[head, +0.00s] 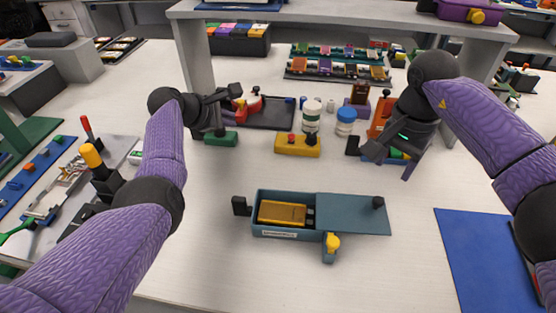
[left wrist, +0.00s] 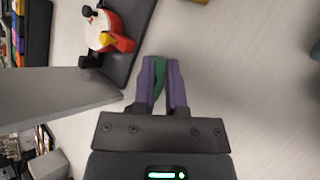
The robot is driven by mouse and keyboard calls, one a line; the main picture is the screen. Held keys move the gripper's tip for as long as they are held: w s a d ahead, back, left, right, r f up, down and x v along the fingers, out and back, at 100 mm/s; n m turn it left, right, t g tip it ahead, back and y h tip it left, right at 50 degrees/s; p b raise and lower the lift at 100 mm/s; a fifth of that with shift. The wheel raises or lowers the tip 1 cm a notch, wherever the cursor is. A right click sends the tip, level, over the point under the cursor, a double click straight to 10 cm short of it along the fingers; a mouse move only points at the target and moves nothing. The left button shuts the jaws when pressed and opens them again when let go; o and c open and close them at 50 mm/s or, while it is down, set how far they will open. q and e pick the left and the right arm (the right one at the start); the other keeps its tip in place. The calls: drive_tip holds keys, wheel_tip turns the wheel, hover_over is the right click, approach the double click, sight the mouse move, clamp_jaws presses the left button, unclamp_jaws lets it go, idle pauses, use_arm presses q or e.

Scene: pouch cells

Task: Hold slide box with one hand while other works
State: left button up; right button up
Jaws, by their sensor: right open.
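The slide box (head: 254,228) is teal and stands at the front middle of the table in the head view. Its lid (head: 345,213) is slid to the right, with a black knob at its right end. A yellow piece (head: 282,213) lies in the uncovered left part. My left gripper (head: 222,122) is at the back left, away from the box, by a green block (head: 221,139). In the left wrist view its purple fingers (left wrist: 160,82) have green between them; whether they grip it is unclear. My right gripper (head: 390,160) is open at the back right, apart from the box.
A yellow block (head: 297,145), a white-green jar (head: 311,116) and a blue-white jar (head: 345,121) stand behind the box. A dark tray (head: 275,117) holds a red part. A blue mat (head: 475,250) lies at right. The table around the box is clear.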

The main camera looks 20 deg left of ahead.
use_arm(q)
drive_tip(key=s+d+f+m+g, duration=0.1)
drive_tip(key=s+d+g, duration=0.15)
drive_tip(key=d, duration=0.35)
drive_tip(key=s+d+f+m+g, duration=0.1)
drive_tip(key=d+g, duration=0.2)
drive_tip(key=d, duration=0.3)
drive_tip(key=g+y, duration=0.4)
hover_over(289, 194)
drive_tip(key=shift+w+r+n+t, duration=0.2)
drive_tip(key=shift+r+n+t, duration=0.05)
drive_tip(key=shift+r+n, duration=0.15)
wheel_tip(289, 194, down, 10)
drive_tip(key=shift+s+r, duration=0.15)
clamp_jaws()
